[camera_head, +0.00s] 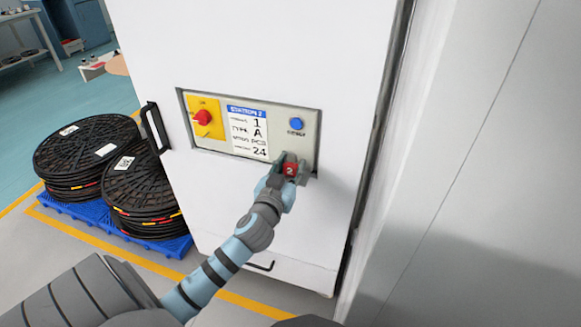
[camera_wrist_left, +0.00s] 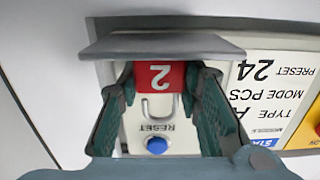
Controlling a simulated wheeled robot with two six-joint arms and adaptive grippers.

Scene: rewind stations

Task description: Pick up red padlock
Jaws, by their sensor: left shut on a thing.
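The red padlock (camera_head: 291,169) with a white number 2 is at the lower right of the control panel (camera_head: 310,118) in the head view. In the left wrist view the padlock (camera_wrist_left: 160,77) sits between the two fingers, its light shackle pointing toward the blue reset button (camera_wrist_left: 156,145). My left gripper (camera_head: 288,172) is shut on the padlock's sides. A grey ledge (camera_wrist_left: 162,45) lies right beside the padlock in the wrist view. I cannot tell whether the padlock touches it. My right gripper is not in view.
The panel, set in a white cabinet (camera_head: 230,50), carries a red rotary switch (camera_head: 203,117) on a yellow plate and a blue button (camera_head: 296,123). Black reels (camera_head: 85,145) stand on a blue pallet (camera_head: 68,208) at left. A pale wall (camera_head: 470,160) stands close at right.

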